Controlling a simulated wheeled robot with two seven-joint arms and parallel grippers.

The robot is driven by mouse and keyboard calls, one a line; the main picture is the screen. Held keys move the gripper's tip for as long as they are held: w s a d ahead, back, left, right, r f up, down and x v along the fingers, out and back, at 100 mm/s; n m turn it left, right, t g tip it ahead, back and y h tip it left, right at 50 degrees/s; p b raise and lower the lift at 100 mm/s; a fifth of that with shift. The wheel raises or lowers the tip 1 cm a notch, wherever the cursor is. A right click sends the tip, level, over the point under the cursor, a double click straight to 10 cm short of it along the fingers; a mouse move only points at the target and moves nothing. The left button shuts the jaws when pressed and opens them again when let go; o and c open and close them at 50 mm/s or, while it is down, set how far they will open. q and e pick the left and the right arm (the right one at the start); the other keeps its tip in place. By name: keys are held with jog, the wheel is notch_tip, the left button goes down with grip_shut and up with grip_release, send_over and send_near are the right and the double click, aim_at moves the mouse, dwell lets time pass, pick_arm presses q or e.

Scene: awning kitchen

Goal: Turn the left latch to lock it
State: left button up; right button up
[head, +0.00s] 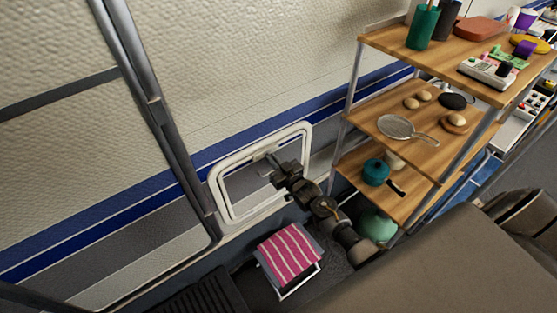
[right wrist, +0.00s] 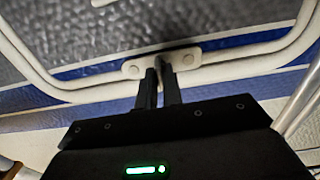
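A white-framed hatch (head: 222,190) is set in the caravan's side wall. In the head view my right gripper (head: 270,169) reaches its upper edge, at a small pale latch (head: 261,154) there. In the right wrist view the latch (right wrist: 191,57) is a pale plate with a rounded end on each side and a short lever at its middle. My right gripper's two dark fingers (right wrist: 160,76) are close together, with the lever between their tips. The fingers hide part of the lever. My left gripper is not in view.
A wooden shelf rack (head: 375,125) with kitchen items stands right of the hatch. A low stool with a pink striped cloth (head: 289,252) is below it. A grey metal post (head: 158,118) stands to the left. The wall around the hatch is clear.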

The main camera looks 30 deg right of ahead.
jog(key=o, duration=0.4)
jog(key=shift+d+r, duration=0.1)
jog(key=shift+r, duration=0.1)
jog(key=shift+f, duration=0.1)
jog(key=s+d+b, duration=0.1)
jog(key=s, duration=1)
jog(key=shift+d+b, duration=0.25)
jog(key=shift+b, duration=0.15)
